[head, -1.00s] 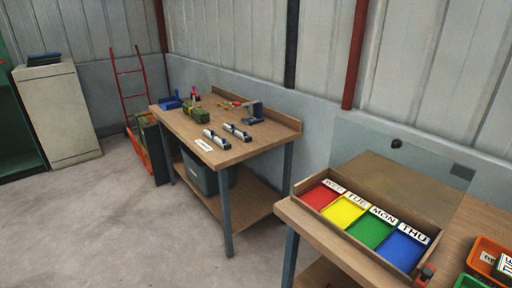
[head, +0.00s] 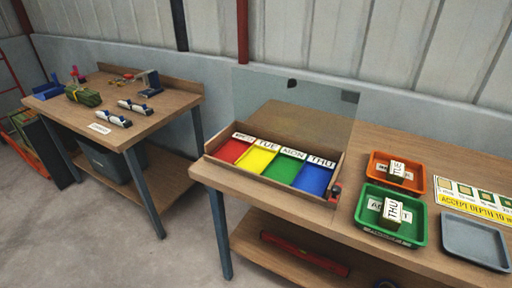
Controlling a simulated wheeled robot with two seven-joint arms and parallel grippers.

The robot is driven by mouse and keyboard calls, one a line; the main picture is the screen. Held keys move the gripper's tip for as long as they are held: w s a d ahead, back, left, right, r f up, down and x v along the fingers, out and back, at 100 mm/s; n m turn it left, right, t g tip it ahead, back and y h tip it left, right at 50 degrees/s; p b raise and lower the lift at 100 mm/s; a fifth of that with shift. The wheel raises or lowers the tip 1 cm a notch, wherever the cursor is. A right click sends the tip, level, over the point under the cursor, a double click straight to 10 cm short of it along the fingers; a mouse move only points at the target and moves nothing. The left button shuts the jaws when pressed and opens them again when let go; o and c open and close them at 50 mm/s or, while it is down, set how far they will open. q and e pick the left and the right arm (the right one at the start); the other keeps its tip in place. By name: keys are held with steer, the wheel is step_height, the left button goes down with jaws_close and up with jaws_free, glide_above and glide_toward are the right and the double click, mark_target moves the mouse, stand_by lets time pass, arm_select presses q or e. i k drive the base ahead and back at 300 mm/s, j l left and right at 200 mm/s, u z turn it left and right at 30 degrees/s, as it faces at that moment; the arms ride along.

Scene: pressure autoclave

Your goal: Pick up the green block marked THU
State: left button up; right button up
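A small block (head: 393,211) with a white face reading THU sits in the green tray (head: 370,232) on the right-hand bench. Its label fills most of what shows, and its body colour is hard to tell. A second small block (head: 397,170) sits in the orange tray (head: 418,187) just behind; its lettering looks like TU or THU and is too small to read surely. Neither of my grippers is in view.
Another bench (head: 165,107) stands left.

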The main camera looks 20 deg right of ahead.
mark_target(390, 217)
steer(key=z, duration=1.95)
